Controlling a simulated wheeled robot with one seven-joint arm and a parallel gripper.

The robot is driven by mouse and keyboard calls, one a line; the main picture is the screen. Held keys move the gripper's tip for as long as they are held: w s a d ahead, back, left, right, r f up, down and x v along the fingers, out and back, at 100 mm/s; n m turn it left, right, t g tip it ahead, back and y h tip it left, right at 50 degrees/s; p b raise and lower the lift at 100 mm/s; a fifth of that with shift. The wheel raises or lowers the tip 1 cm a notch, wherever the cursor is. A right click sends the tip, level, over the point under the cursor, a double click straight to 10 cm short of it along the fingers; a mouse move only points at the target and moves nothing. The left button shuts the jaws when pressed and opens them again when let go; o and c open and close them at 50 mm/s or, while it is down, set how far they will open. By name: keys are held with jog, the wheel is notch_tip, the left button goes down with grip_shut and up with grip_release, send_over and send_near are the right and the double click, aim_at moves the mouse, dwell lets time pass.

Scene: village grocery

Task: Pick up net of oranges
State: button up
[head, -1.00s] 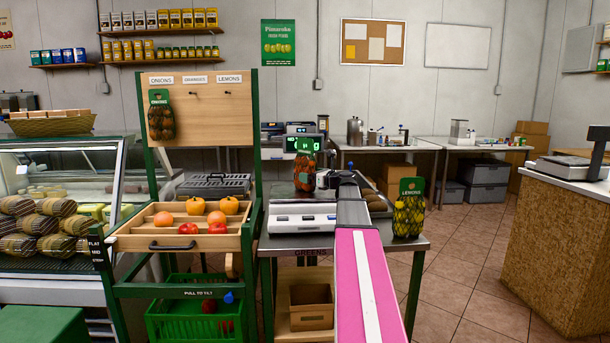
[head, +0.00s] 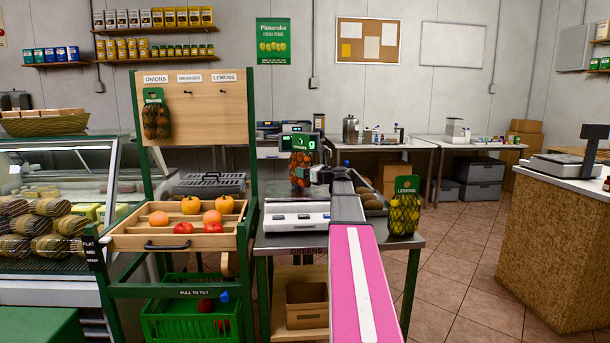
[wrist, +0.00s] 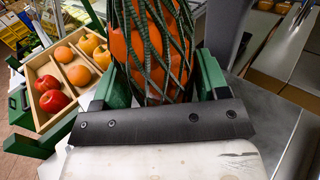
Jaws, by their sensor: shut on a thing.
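The net of oranges (head: 300,168), orange fruit in dark netting with a green header card, is upright above the scale on the metal table. In the wrist view the net of oranges (wrist: 150,45) fills the space between the green fingers of my gripper (wrist: 152,88). My gripper (head: 318,172) is shut on the net in the head view, partly hidden by my arm.
A net of lemons (head: 403,213) stands on the table's right. A net of onions (head: 156,120) hangs on the wooden board (head: 195,108) at left; its other hooks are empty. A wooden tray (head: 150,241) of fruit stands left of the table. A counter (head: 560,250) is at right.

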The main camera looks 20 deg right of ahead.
notch_tip(320, 180, up, 3)
jog(key=shift+f, duration=0.1)
jog(key=s+a+r, duration=0.6)
jog(key=a+r, duration=0.1)
jog(key=a, duration=0.2)
jog(key=shift+a, duration=0.4)
jog(key=shift+s, duration=0.1)
